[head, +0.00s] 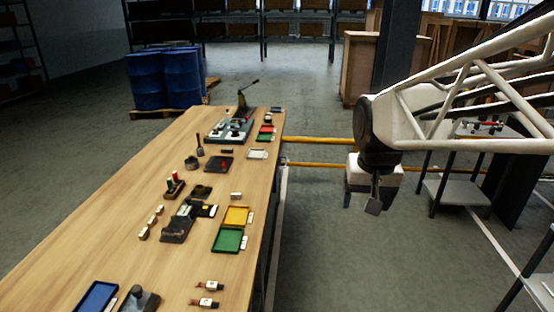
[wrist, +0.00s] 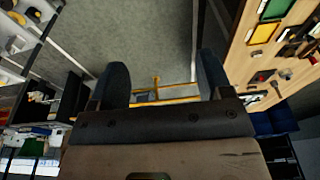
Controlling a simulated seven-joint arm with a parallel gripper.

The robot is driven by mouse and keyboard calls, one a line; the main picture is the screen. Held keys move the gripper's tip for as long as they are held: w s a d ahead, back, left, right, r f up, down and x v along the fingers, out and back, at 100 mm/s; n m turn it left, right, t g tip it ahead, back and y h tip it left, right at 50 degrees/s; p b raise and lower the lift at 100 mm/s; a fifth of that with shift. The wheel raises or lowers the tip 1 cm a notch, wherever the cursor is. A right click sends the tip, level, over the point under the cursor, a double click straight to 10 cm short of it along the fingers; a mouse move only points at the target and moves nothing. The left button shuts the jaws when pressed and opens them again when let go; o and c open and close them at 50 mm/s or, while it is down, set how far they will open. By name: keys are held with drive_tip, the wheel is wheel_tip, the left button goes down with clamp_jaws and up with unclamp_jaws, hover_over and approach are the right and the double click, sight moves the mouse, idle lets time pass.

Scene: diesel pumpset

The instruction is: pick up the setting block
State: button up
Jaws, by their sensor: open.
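I cannot tell for sure which thing is the setting block. A small pale block (head: 236,196) lies alone on the wooden table (head: 110,235), just above the yellow tray (head: 236,215) in the head view. Several small tan blocks (head: 151,221) lie in a row nearer the table's left side. My gripper (head: 374,204) hangs over the floor to the right of the table, well apart from all of these. In the wrist view my gripper (wrist: 163,85) shows two dark fingers spread wide with nothing between them.
A green tray (head: 228,240), a blue tray (head: 96,297), a dark fixture (head: 178,224) and a lever device (head: 232,128) stand on the table. Yellow rails (head: 318,140) run off the table's right side. Blue drums (head: 148,82) stand behind.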

drive_tip(key=w+a, duration=0.7)
drive_tip(key=w, duration=0.6)
drive_tip(key=g, duration=0.2)
hover_over(236, 193)
drive_tip(key=f, duration=2.1)
drive_tip(key=shift+s+d+f, duration=0.15)
drive_tip(key=shift+d+f, duration=0.1)
drive_tip(key=shift+a+f, duration=0.25)
drive_tip(key=shift+f, duration=1.3)
drive_tip(key=shift+f, duration=0.1)
drive_tip(key=shift+w+f, duration=0.2)
drive_tip(key=shift+f, duration=2.3)
